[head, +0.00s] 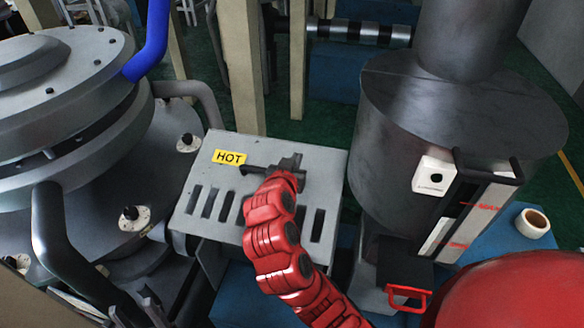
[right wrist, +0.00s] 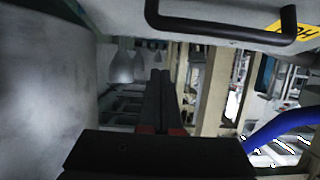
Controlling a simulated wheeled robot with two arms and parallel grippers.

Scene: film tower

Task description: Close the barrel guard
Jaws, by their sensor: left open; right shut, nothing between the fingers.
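The barrel guard (head: 205,172) is a grey slotted cover with a yellow HOT label (head: 230,157) in the middle of the head view. Its black bar handle (head: 256,169) is partly hidden by my right gripper (head: 291,162). In the right wrist view, the guard's grey panel (right wrist: 215,12) and handle (right wrist: 222,30) run along the top. My right gripper's fingers also show there (right wrist: 160,88), shut and empty, below the handle in the picture and not around it. I cannot tell whether the gripper touches the guard.
A large round grey vessel (head: 60,80) with a blue hose (head: 152,40) stands left. A dark metal cylinder (head: 385,125) stands right, close to the guard. A white-and-black panel (head: 433,180), a tape roll (head: 533,223) and a red handle (head: 408,293) are further right.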

